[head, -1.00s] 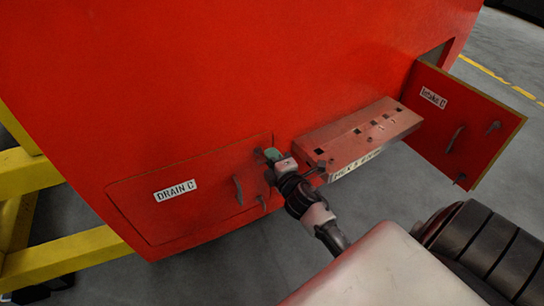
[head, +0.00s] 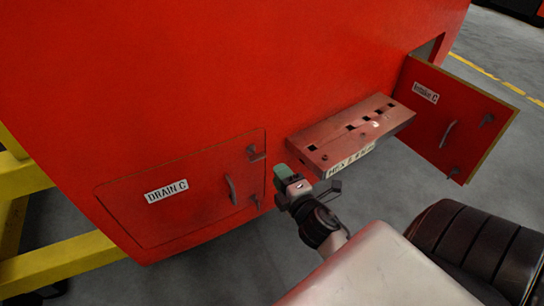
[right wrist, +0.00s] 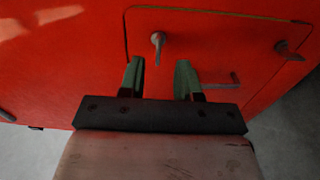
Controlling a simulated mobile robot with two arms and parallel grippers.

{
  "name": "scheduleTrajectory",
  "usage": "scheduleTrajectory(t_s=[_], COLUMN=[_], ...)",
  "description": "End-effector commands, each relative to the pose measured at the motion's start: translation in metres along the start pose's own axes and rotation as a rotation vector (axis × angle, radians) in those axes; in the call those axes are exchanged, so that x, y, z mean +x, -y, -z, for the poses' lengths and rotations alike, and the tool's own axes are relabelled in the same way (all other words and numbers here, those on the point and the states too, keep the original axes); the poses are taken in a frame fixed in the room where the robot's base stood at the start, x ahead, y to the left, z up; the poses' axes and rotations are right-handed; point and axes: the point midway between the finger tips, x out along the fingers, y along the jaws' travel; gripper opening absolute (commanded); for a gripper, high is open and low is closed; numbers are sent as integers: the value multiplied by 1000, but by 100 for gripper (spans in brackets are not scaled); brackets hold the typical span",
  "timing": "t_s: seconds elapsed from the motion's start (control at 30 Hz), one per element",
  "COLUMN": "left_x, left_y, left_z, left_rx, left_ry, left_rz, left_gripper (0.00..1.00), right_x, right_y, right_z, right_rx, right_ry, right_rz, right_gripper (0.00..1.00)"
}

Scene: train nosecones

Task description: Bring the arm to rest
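My right gripper (head: 282,172) is in front of the red nosecone (head: 220,80), just right of the closed DRAIN C door (head: 185,205). In the right wrist view its two green fingers (right wrist: 160,78) are spread apart with nothing between them. Beyond them the same view shows a red door with a latch (right wrist: 158,42) and a handle (right wrist: 222,82). The gripper looks apart from the door. My left gripper is not in view.
A red shelf with slots (head: 335,150) sticks out from the nosecone, close to my right gripper. An open red door (head: 460,115) stands out at the right. Yellow stand beams (head: 55,262) are at the left. Grey floor is free below the nosecone.

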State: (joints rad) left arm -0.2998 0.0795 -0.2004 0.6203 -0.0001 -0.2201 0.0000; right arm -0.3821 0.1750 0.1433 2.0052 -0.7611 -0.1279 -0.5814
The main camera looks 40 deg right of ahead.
Motion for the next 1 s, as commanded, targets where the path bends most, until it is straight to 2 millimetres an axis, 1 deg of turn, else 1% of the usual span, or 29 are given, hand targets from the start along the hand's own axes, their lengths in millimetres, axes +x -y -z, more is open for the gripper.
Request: scheduleTrajectory(t_s=[0.03,0.1,0.2,0.73,0.8,0.87,0.9,0.97,1.0], left_x=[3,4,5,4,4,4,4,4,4], left_y=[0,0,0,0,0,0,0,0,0], left_z=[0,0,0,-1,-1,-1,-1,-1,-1], left_rx=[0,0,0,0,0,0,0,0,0], left_ry=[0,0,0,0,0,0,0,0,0], left_rz=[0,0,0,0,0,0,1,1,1], left_gripper=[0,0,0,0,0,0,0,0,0], right_x=[-8,-14,-19,-19,-19,-19,-18,-19,-21], right_y=[2,1,0,0,3,13,25,52,75], right_z=[0,0,0,0,0,0,1,2,3], right_rx=[1,0,0,0,5,23,47,101,149], right_ry=[1,0,0,0,0,2,4,10,17], right_rz=[2,1,-1,0,6,27,53,113,164], right_gripper=[33,33,33,33,33,33,33,33,33])
